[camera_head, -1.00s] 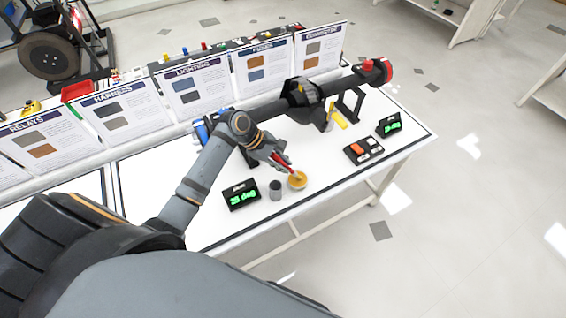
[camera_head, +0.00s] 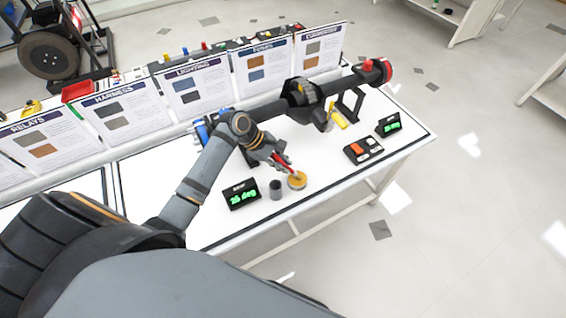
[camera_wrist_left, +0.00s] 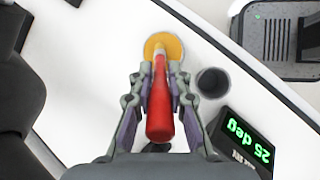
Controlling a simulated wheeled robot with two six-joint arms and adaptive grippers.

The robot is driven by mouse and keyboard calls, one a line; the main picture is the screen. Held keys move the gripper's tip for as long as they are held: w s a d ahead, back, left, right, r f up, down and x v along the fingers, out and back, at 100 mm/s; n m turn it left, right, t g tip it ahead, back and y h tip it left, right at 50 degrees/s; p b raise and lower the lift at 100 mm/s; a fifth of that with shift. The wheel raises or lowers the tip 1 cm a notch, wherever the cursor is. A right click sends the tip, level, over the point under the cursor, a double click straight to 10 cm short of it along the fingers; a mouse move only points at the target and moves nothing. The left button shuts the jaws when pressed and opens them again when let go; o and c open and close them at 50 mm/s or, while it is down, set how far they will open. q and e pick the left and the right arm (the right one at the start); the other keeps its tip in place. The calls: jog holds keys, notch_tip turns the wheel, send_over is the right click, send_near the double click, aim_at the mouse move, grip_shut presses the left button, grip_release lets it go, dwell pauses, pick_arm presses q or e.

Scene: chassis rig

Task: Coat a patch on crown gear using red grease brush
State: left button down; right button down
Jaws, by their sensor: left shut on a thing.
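My left gripper (camera_head: 280,161) is shut on the red grease brush (camera_head: 284,161), whose red handle also shows in the left wrist view (camera_wrist_left: 160,108). The brush points down and its tip is at the round yellow grease dish (camera_head: 297,181), also seen in the left wrist view (camera_wrist_left: 172,41). Whether the bristles touch the grease is too small to tell. A dark axle assembly lies behind the gripper on the bench. Its round middle part (camera_head: 301,91) with a yellowish band may be the crown gear. My right gripper is not in view.
A grey cup (camera_head: 275,190) stands beside the dish, next to a display with green digits (camera_head: 241,194). A black box with orange and white buttons (camera_head: 363,150) and a second display (camera_head: 389,125) are at the right. Sign panels (camera_head: 194,84) line the back. The bench front is partly clear.

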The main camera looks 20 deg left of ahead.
aim_at(283, 161)
pick_arm(q)
jog(key=shift+f+p, duration=0.1)
jog(key=shift+p, duration=0.35)
dwell(1.1)
dwell(0.4)
notch_tip(283, 161, up, 2)
jog(key=p, duration=0.2)
jog(key=shift+p, duration=0.4)
notch_tip(283, 161, up, 5)
jog(key=p, duration=0.7)
notch_tip(283, 161, down, 6)
jog(key=b, duration=0.6)
jog(key=shift+f, duration=0.2)
jog(key=shift+r, duration=0.3)
